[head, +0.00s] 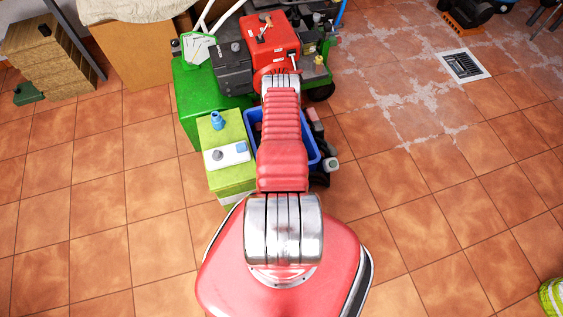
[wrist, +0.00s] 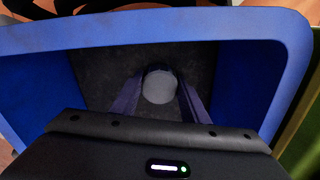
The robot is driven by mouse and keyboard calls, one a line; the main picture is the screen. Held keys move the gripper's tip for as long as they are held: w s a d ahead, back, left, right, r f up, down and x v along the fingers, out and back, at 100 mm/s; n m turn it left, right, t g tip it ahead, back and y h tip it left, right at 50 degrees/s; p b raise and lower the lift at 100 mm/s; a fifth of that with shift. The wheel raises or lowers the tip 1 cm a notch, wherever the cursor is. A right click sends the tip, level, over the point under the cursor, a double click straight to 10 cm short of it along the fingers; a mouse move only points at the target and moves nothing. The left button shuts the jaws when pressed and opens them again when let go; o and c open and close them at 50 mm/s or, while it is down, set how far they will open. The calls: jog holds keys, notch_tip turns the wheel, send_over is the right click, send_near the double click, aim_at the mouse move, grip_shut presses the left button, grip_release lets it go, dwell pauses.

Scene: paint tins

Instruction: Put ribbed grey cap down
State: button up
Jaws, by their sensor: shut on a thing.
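In the wrist view my gripper (wrist: 160,95) points down into a blue crate, its two dark fingers on either side of a round grey cap (wrist: 159,87). The fingers are shut on the cap, which shows its flat top face. Ribs on its side cannot be made out. The cap is over the dark floor inside the crate; I cannot tell whether it touches that floor. In the head view my red arm hides the gripper and the cap.
The blue crate (wrist: 150,28) also shows in the head view (head: 314,150), partly behind my arm. Open tiled floor lies left and right.

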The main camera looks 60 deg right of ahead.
jog(key=o, duration=1.2)
jog(key=shift+c, duration=0.2)
notch_tip(320, 180, up, 12)
dwell(0.3)
jog(key=shift+r, duration=0.1)
dwell(0.7)
